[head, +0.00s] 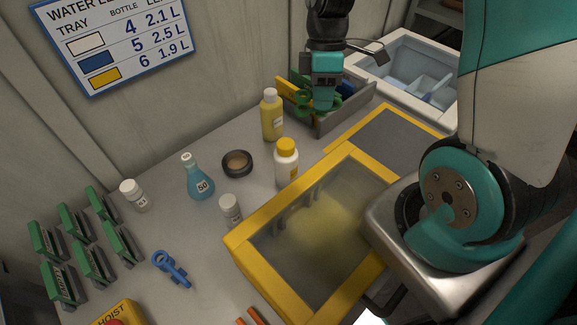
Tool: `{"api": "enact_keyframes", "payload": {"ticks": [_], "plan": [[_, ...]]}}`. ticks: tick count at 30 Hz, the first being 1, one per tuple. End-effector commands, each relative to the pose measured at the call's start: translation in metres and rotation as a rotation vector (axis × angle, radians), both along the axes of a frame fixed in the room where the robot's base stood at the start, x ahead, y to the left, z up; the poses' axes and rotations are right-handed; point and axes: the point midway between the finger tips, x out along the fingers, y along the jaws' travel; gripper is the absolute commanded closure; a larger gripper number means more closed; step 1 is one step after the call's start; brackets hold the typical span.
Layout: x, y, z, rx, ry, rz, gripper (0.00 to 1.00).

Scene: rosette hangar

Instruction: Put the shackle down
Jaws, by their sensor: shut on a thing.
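My gripper (322,98) is at the upper middle, pointing down over a small grey holder at the back of the bench. It is shut on a green thing with rounded loops (302,104), which I take to be the shackle. The fingers hide much of it. I cannot tell whether it touches the holder or hangs just above it.
The grey holder (347,113) has yellow, green and blue pieces in it. A yellow bottle (272,118) and a white bottle with a yellow cap (286,165) stand nearby. A yellow-framed clear-lidded box (262,222) fills the front middle. A grey yellow-edged mat (388,135) is bare.

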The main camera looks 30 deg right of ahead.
Motion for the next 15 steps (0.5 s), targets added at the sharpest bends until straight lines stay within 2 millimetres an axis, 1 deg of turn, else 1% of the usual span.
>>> {"api": "enact_keyframes", "payload": {"ticks": [1,9,12,15], "plan": [[-0.002,0.0,-0.013,0.002,0.01,0.0,1.0],[-0.003,0.0,-0.089,0.002,0.011,-0.001,1.0],[-0.002,0.0,-0.114,0.001,0.009,-0.002,1.0],[-0.002,0.0,-0.132,0.0,0.006,-0.001,1.0]]}}
